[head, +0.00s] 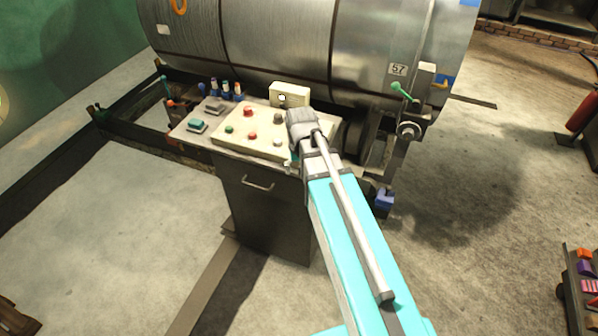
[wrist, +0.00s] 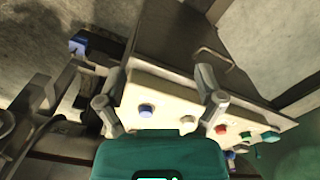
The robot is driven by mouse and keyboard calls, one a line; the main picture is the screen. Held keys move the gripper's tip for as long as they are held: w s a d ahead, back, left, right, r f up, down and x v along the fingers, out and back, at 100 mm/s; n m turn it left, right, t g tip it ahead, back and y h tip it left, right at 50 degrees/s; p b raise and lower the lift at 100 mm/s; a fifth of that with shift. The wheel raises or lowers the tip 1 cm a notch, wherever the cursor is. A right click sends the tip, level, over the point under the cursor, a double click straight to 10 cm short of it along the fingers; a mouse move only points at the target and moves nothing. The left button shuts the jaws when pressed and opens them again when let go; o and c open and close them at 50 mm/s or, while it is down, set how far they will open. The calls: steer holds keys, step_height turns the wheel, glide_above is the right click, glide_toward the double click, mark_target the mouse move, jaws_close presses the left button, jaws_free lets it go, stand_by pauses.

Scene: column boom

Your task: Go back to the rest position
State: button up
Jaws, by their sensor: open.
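My gripper (wrist: 155,88) is open in the wrist view, its two grey fingers spread apart with nothing held between them. A cream button panel (wrist: 175,98) lies beyond the fingers, with a blue-purple button (wrist: 147,110) showing between them. In the head view, my arm reaches up from the lower right to the right side of the same panel (head: 215,138) on a dark cabinet (head: 265,215). The arm's end hides part of the panel there, and the fingertips are hidden. Whether the fingers touch the panel cannot be told.
A large metal drum (head: 280,45) lies behind the panel. A green-handled lever (head: 402,92) stands to its right. A cream switch box (head: 290,95) is close behind my arm's end. A fire extinguisher (head: 583,112) and a cart (head: 580,285) are at far right. Open floor lies between.

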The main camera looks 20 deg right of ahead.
steer(key=shift+s, duration=0.1)
steer(key=s+n, duration=0.1)
steer(key=s, duration=0.6)
steer(key=shift+s+a, duration=0.2)
steer(key=shift+a, duration=0.05)
steer(key=shift+c, duration=0.3)
stand_by(0.9)
